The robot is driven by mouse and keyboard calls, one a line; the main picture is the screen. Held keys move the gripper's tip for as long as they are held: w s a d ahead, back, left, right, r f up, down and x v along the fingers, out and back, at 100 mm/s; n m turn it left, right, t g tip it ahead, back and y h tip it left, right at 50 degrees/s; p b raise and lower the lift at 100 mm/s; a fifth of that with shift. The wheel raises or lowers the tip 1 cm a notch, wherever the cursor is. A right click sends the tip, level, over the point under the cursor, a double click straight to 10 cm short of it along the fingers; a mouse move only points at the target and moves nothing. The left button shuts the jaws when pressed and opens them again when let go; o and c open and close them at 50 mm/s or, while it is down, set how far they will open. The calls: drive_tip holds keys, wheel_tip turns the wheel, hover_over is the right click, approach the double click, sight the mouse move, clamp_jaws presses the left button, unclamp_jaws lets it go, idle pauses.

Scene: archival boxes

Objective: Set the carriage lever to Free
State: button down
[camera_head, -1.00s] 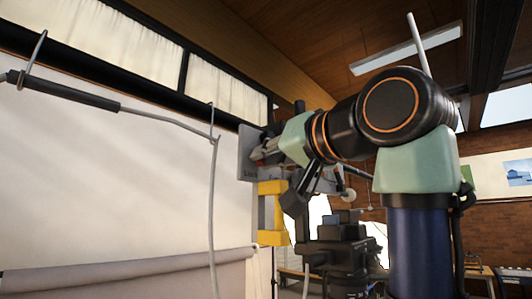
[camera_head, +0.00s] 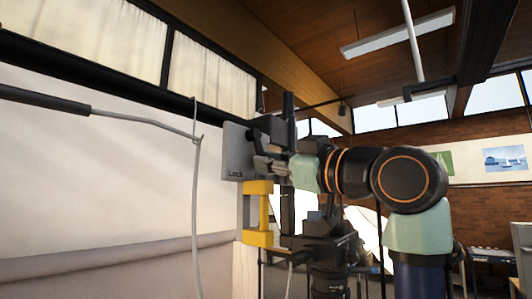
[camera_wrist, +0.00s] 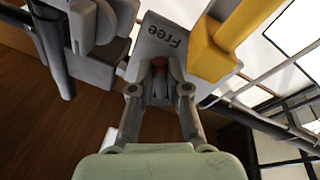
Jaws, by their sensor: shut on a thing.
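The grey lever plate (camera_head: 234,150) stands upright at the middle of the head view, with "Lock" at its lower part. In the wrist view the same plate (camera_wrist: 165,30) shows the word "Free", upside down. My gripper (camera_wrist: 160,88) is shut in front of the plate, and a red lever end (camera_wrist: 160,64) shows between its fingertips. The rest of the lever is hidden by the fingers. In the head view my gripper (camera_head: 272,166) reaches the plate from the right. Which label the lever points to cannot be told.
A yellow bracket (camera_head: 257,236) sits just below the plate and close beside my fingers in the wrist view (camera_wrist: 208,60). Dark equipment (camera_head: 325,250) stands below the arm. A grey cable (camera_head: 196,220) hangs in front of the pale backdrop at left.

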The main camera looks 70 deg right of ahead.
drive_tip(key=shift+s+d+r+n+y+p, duration=0.1)
drive_tip(key=shift+d+r+n+y+p, duration=0.15)
drive_tip(key=shift+n, duration=0.35)
drive_tip(key=shift+s+d+r+n+y+p, duration=0.1)
drive_tip(key=shift+n+p, duration=0.2)
drive_tip(key=shift+n, duration=0.3)
drive_tip(key=c, duration=1.2)
unclamp_jaws()
drive_tip(key=shift+o, duration=0.2)
drive_tip(key=shift+f, duration=0.1)
drive_tip(key=v, duration=1.2)
drive_tip(key=shift+f, duration=0.2)
